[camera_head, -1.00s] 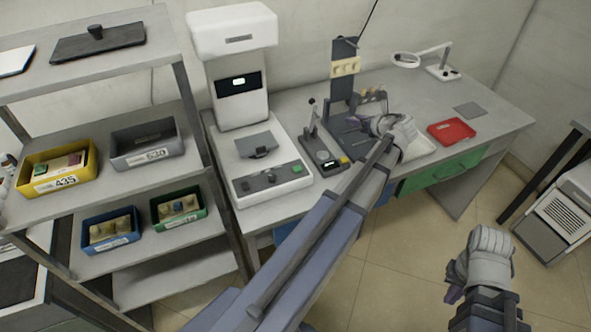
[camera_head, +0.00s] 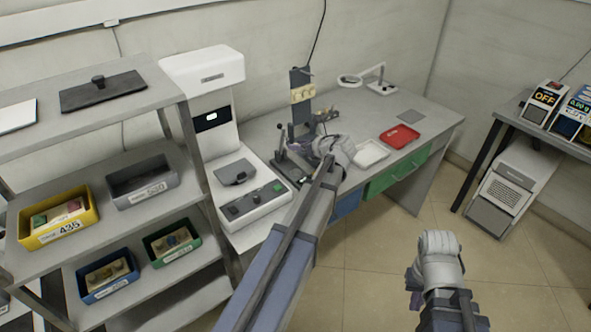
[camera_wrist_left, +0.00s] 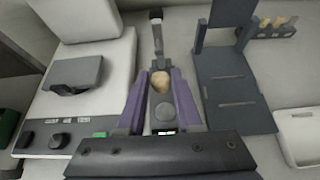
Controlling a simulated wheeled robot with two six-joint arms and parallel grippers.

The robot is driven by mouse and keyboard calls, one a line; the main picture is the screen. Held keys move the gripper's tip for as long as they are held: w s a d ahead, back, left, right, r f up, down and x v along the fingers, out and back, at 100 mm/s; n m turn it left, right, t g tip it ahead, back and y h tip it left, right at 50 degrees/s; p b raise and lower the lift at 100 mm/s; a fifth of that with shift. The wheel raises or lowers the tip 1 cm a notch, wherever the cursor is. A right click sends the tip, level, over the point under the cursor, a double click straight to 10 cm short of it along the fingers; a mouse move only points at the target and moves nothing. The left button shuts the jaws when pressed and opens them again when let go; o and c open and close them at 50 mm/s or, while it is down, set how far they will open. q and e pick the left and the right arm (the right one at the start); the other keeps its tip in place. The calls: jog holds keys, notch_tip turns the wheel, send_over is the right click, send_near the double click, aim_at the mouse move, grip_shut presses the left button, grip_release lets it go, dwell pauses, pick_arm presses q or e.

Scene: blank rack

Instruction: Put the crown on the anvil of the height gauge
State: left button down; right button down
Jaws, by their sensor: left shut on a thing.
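The crown (camera_wrist_left: 161,83) is a small beige piece between the purple fingertips of my left gripper (camera_wrist_left: 160,76), which is shut on it. The height gauge (camera_head: 289,166) stands on the bench, just left of my left gripper (camera_head: 308,147) in the head view. In the left wrist view its upright post (camera_wrist_left: 156,28) rises beyond the fingers, and its round grey anvil (camera_wrist_left: 164,112) shows between them, below the crown in the picture. The gap between crown and anvil cannot be judged. My right gripper (camera_head: 416,288) hangs over the floor at right, its fingers mostly hidden.
A white machine (camera_head: 240,195) stands close left of the gauge. A dark stand (camera_wrist_left: 235,95) is close on the right. A white tray (camera_head: 371,153) and red tray (camera_head: 400,136) lie further right. A shelf rack (camera_head: 190,231) with several bins fills the left.

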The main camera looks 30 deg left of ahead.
pick_arm(q)
jog(key=b, duration=0.6)
send_over(298, 174)
notch_tip(298, 174, down, 6)
jog(key=shift+s+d+f, duration=0.1)
jog(key=shift+f, duration=0.15)
jog(key=shift+f, duration=0.1)
notch_tip(298, 174, down, 4)
jog(key=b, duration=0.3)
jog(key=shift+r+b, duration=0.25)
jog(key=shift+b, duration=0.15)
jog(key=shift+f, duration=0.15)
jog(key=c, duration=0.6)
grip_release()
